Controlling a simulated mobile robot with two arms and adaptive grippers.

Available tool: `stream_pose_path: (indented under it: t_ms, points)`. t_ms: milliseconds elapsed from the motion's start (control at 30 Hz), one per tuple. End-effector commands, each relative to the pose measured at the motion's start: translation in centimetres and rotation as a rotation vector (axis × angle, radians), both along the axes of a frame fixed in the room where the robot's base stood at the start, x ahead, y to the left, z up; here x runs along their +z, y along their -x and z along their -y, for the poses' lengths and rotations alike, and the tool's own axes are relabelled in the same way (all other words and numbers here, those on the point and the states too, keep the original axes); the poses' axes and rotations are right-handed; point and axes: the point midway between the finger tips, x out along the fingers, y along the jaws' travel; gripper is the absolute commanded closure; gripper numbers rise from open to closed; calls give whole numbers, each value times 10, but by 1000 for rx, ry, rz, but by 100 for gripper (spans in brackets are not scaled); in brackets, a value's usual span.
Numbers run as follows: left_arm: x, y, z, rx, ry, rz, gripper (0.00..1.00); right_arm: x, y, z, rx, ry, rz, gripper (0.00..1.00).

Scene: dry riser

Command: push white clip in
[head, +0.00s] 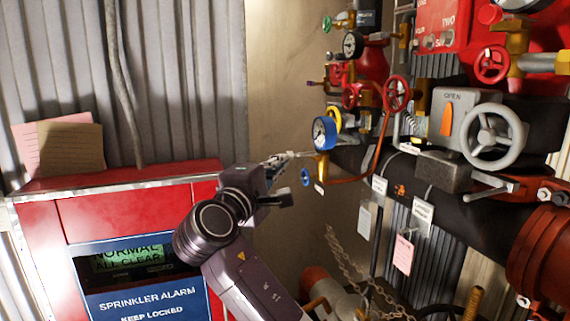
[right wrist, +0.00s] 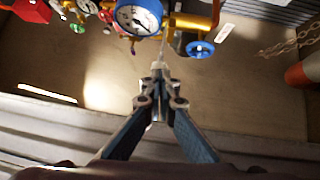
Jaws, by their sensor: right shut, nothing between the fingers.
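My right gripper (head: 284,158) reaches toward the brass valve pipe (head: 321,166) below the blue-rimmed gauge (head: 323,133). In the right wrist view its fingers (right wrist: 160,70) are shut together and hold nothing. The fingertips point at the pipe between the gauge (right wrist: 138,15) and a small blue handwheel (right wrist: 200,48). A small white piece (right wrist: 224,31) sits beside the blue handwheel; I cannot tell whether it is the white clip or a tag. No white clip shows clearly elsewhere. My left gripper is not in view.
A red sprinkler alarm cabinet (head: 95,210) stands at the left. At the right are a large black pipe, a grey handwheel (head: 493,138), red handwheels (head: 397,94) and hanging tags (head: 403,254). Chains (head: 345,262) hang below. The beige wall behind the gripper is bare.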

Motion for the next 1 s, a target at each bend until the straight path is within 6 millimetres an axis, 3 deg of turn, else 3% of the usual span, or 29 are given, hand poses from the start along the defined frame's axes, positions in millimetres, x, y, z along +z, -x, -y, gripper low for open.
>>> stream_pose_path:
  t_ms: [333, 633, 1000]
  points:
    - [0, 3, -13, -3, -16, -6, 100, 0, 0, -1, 2, 0, 0, 100]
    - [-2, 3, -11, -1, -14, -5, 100, 0, -9, 29, 0, -1, 1, 100]
    - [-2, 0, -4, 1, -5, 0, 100, 0, -10, 31, -1, 0, 1, 100]
